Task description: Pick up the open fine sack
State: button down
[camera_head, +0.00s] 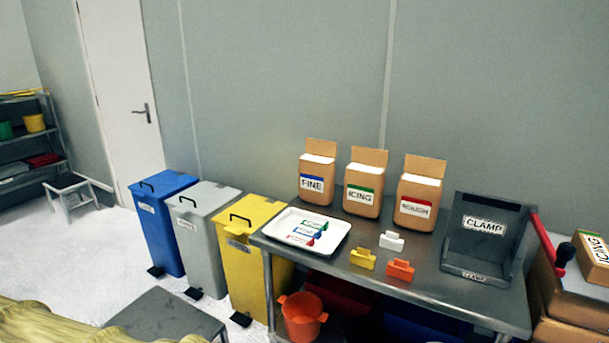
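The open fine sack (316,172) stands upright at the back left of the grey metal table (452,298). It is brown with a blue-striped label reading FINE, its top flap is raised and white shows at its mouth. The icing sack (364,183) with a green stripe stands just to its right. A third sack (418,193) with a red stripe, its label seeming to read ROUGH, stands right of that. All three have raised flaps. My gripper is not in view.
A white tray (274,235) with coloured tags lies in front of the fine sack. White, yellow and orange clips (400,270) lie mid-table. A grey CLAMP stand (484,236) is at right. Blue, grey and yellow bins (255,240) stand left of the table.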

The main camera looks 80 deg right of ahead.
aim_at(317, 173)
jog(key=z, duration=2.35)
jog(key=k, duration=0.5)
jog(key=z, duration=0.45)
jog(key=i, duration=1.55)
jog(key=u, duration=0.75)
